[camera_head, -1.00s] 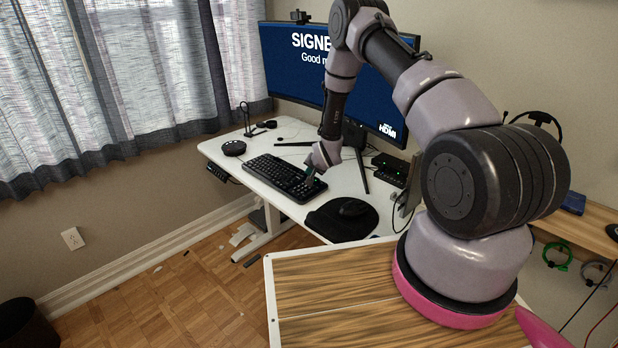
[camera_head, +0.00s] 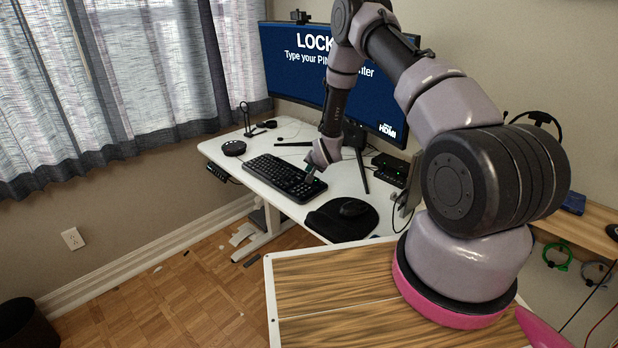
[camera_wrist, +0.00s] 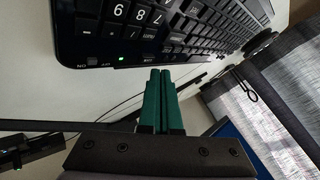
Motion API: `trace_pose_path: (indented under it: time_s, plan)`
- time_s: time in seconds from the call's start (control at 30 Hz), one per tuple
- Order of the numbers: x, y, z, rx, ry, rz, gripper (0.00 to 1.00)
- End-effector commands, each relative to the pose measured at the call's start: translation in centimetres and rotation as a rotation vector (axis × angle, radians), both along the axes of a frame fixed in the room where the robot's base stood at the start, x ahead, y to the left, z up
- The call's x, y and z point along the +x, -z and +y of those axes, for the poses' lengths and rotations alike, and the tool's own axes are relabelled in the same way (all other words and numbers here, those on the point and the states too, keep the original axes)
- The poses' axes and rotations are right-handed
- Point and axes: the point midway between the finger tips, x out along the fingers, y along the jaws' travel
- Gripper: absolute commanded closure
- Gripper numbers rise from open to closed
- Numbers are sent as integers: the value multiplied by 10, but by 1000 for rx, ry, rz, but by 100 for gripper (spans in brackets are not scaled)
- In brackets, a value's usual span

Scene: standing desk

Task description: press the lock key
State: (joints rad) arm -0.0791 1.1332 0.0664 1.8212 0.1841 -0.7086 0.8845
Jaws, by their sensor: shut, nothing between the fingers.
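The black keyboard (camera_head: 262,170) lies on the white desk, and its number-pad end is at the right in the head view. In the wrist view, the keyboard (camera_wrist: 100,48) fills the top, with number keys and a lit green indicator near its edge. My gripper (camera_head: 309,178) is over the keyboard's right end. Its green fingers (camera_wrist: 160,72) are shut together and empty, with tips by the indicator edge. I cannot make out the lock key's label. The monitor (camera_head: 285,75) shows "LOCK" and "Type your PIN" text, partly hidden by my arm.
A mouse (camera_head: 352,208) on a black pad (camera_head: 325,222) lies right of the keyboard. The monitor's stand legs (camera_head: 361,172) are behind my gripper. A black round device (camera_head: 234,148) sits at the desk's left end. A black box (camera_head: 388,172) stands at the right.

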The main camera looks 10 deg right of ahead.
Motion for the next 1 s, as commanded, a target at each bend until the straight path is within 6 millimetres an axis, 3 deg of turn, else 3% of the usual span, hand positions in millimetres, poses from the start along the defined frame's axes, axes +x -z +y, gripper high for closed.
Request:
trace_pose_path:
  time_s: [0.3, 0.7, 1.0]
  plan:
    - [0, -2, 0, 0, 0, 0, 100]
    - [1, -41, 0, 0, 0, -3, 100]
    - [0, -50, 0, 0, 0, 0, 100]
